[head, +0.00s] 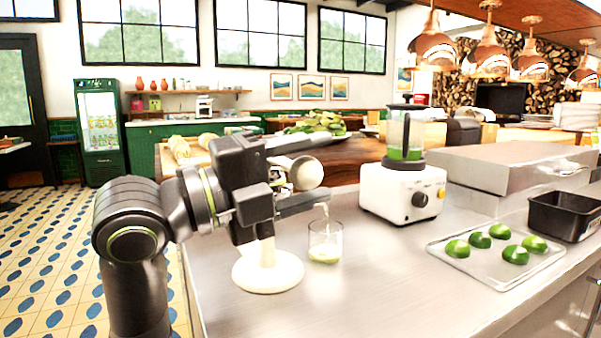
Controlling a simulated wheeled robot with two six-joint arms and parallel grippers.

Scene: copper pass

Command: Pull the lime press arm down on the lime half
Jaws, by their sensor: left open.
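The lime press is cream-white, with a round base (268,274) on the steel counter; my left arm hides much of its column. A rounded cream part of it, perhaps the press arm's end (308,174), shows between the fingers of my left gripper (318,168). That gripper is open, one finger above this part and one below; I cannot tell whether they touch it. A glass (325,243) with a little pale green liquid stands right of the base, with a thin pale streak above it. No lime half is visible in the press. My right gripper is out of view.
A white blender (402,190) with green contents stands behind the glass. A metal tray (492,276) of several lime halves and a black pan (563,215) are at right. The counter (375,290) in front of the glass is clear. Copper lamps hang above.

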